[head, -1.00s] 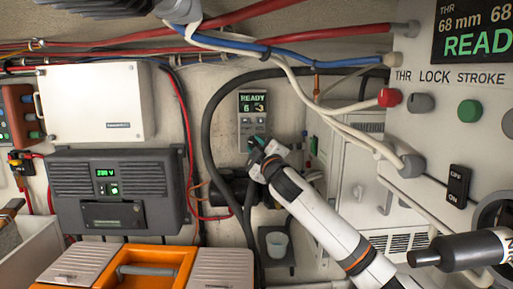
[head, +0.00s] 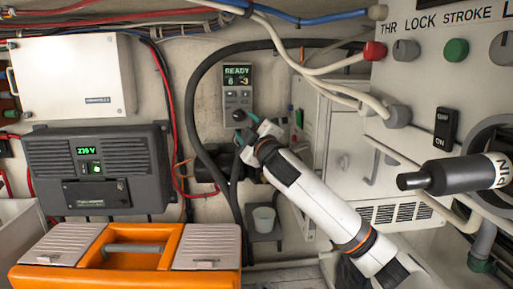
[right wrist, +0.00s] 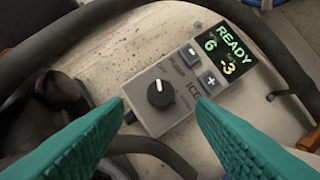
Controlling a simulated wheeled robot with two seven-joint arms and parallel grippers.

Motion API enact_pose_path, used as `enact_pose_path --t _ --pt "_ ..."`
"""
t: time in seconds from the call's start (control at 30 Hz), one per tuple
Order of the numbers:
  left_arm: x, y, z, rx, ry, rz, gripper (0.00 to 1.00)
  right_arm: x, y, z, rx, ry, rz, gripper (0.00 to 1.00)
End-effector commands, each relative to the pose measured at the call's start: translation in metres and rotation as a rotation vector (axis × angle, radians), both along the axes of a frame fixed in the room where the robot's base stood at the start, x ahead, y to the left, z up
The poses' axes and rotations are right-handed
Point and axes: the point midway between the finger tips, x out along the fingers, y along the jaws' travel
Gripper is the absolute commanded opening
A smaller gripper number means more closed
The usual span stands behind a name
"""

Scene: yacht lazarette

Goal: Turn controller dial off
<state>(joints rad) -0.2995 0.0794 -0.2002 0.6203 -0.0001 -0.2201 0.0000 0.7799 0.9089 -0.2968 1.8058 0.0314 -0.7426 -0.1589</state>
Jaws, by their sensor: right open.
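The grey controller (head: 238,97) is mounted on the back wall, with a lit screen reading READY. In the right wrist view the controller (right wrist: 145,116) shows tilted, with plus and minus buttons and a black dial (right wrist: 160,93) whose white mark points up and slightly left. My right gripper (head: 247,128) reaches up to the controller's lower part and hides some of it in the head view. In the right wrist view its teal fingers (right wrist: 160,108) are open, one each side of the dial, with visible gaps. Contact with the dial does not show. My left gripper is out of view.
A thick black hose (head: 190,100) arches around the controller. An orange toolbox (head: 150,236) stands in front, below the dark unit (head: 98,170) with a green display. A switch panel (head: 430,90) and a dark cylinder (head: 450,175) are at right.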

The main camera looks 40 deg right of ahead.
Motion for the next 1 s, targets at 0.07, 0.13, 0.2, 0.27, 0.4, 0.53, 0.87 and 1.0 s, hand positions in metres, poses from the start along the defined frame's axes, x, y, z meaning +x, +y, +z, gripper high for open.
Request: enact_pose_path --t 0.07,0.13,0.2,0.27,0.4,0.53,0.87,1.0 --pt "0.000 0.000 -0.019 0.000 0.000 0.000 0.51 -0.018 0.004 -0.012 -0.004 -0.001 0.002 0.51" --pt "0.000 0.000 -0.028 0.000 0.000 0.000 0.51 -0.032 0.007 -0.015 -0.004 -0.001 0.002 0.51" --pt "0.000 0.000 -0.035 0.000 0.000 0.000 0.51 -0.044 0.010 -0.016 -0.003 0.000 0.001 0.51" --pt "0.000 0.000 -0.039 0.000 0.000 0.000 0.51 -0.053 0.012 -0.018 -0.003 0.000 0.001 0.51" --pt "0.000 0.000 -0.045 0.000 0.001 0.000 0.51 -0.066 0.015 -0.018 -0.002 0.000 0.000 0.51" --pt "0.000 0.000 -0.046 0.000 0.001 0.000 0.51 -0.070 0.016 -0.017 -0.002 0.001 0.000 0.51" --pt "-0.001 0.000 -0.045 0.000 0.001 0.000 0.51 -0.070 0.016 -0.017 -0.001 0.001 0.000 0.51" --pt "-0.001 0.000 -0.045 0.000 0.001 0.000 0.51 -0.070 0.016 -0.017 -0.001 0.001 0.000 0.51"
